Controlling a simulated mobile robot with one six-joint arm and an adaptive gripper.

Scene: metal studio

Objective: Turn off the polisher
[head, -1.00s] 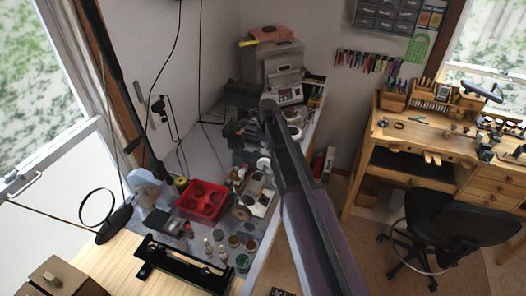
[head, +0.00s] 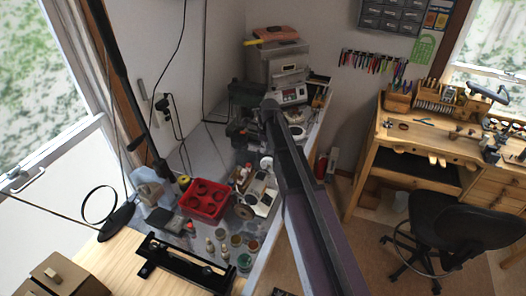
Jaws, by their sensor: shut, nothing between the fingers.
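The polisher is hard to make out. Two pale round wheels, one at the near left (head: 266,163) and one at the far right (head: 297,132), show beside my arm on the grey bench, and may belong to it. Whatever lies between them is hidden behind my dark arm. No switch can be made out. My arm rises from the lower right to a bend above the bench. My gripper does not show; it may be hidden behind the arm.
The bench holds a red tray (head: 206,199), several small jars and a black rail fixture (head: 185,265). A grey machine with a display (head: 290,95) stands at the back. A black chair (head: 460,225) and wooden workbench (head: 440,140) are at right. Cords hang at left.

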